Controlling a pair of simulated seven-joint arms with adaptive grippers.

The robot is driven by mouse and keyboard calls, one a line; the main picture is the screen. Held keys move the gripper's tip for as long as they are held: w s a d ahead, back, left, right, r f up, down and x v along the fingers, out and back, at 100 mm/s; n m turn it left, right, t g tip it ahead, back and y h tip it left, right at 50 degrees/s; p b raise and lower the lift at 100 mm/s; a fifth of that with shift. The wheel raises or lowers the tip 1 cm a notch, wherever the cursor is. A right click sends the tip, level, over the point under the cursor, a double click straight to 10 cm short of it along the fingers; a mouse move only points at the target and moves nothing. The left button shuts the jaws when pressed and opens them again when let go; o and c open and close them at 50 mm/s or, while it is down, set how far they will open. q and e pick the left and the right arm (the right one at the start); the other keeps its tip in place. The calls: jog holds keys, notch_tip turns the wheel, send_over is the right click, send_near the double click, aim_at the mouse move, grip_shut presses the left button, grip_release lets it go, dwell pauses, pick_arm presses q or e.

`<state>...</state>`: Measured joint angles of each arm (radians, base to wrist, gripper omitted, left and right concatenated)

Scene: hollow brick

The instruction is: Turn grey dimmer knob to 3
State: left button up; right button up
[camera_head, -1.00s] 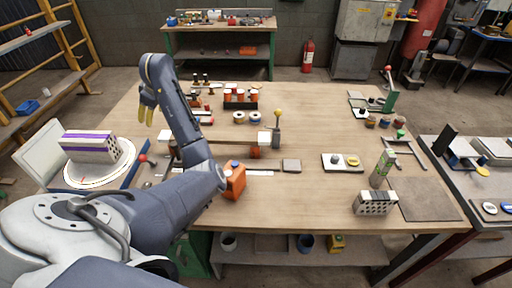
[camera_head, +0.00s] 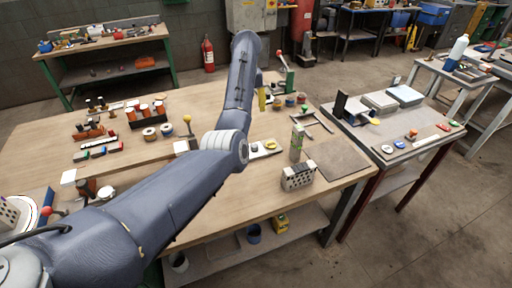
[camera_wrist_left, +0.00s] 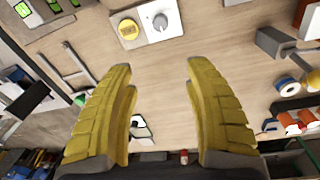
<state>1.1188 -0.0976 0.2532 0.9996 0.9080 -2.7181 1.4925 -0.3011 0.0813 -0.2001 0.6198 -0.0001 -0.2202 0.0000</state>
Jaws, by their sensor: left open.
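The grey dimmer knob (camera_wrist_left: 160,21) sits on a white plate (camera_wrist_left: 146,38) beside a round yellow knob (camera_wrist_left: 128,29), at the top of the left wrist view. In the head view the plate (camera_head: 264,152) lies on the table just right of my left arm's elbow, with the yellow knob (camera_head: 271,143) on it. The grey knob (camera_head: 254,147) is small there, and its setting is unreadable. My left gripper (camera_wrist_left: 158,72) is open and empty, its yellow fingers apart from the plate. In the head view it (camera_head: 262,99) is beyond the plate, partly hidden by my arm.
A green stand with a red-tipped lever (camera_head: 287,78) is near the far edge. Spools (camera_head: 158,132) and small parts lie left of my arm. A dark mat (camera_head: 340,160) lies at right.

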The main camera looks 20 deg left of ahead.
aim_at(254, 145)
pick_arm(q)
jog(key=shift+g, duration=0.4)
jog(key=f, duration=0.6)
jog(key=d+f, duration=0.1)
jog(key=f, duration=0.5)
jog(key=s+f, duration=0.1)
jog(key=f, duration=0.5)
jog(key=shift+d+f, duration=0.25)
jog(key=shift+f, duration=0.1)
grip_shut()
